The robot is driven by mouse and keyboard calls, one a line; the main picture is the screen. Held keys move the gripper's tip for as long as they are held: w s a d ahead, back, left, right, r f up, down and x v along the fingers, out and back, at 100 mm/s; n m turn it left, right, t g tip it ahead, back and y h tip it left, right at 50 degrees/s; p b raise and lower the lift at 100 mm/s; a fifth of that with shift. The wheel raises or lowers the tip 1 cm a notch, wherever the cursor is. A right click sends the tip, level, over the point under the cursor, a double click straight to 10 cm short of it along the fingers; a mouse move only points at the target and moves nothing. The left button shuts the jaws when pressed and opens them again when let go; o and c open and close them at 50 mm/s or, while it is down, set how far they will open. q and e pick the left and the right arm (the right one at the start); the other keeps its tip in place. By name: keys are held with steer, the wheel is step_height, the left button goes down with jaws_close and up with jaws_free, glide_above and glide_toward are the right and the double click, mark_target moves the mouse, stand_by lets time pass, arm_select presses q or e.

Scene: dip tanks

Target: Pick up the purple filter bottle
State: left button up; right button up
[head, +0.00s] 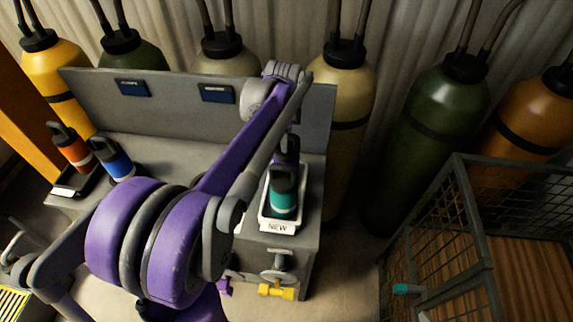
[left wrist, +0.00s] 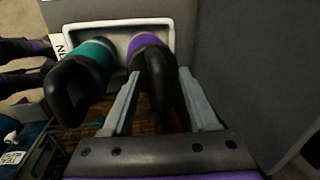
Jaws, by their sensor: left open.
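The purple filter bottle (left wrist: 146,42) stands in a white tray in the left wrist view, its black looped cap toward my camera. In the head view only a dark purple part of it (head: 291,148) shows behind my arm. My left gripper (left wrist: 163,88) is open, with one grey finger on each side of the black cap; I cannot tell whether they touch it. In the head view my arm hides the gripper's fingers. My right gripper is not in view.
A teal bottle (head: 283,197) stands close beside the purple one in the white tray (head: 277,226) marked NEW. Blue (head: 114,161) and orange (head: 70,146) bottles stand at the left. A grey panel (head: 180,101) rises behind the bench. A wire cage (head: 462,225) stands at the right.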

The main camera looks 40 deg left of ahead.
arm_select(q)
jaws_close()
stand_by(1.4)
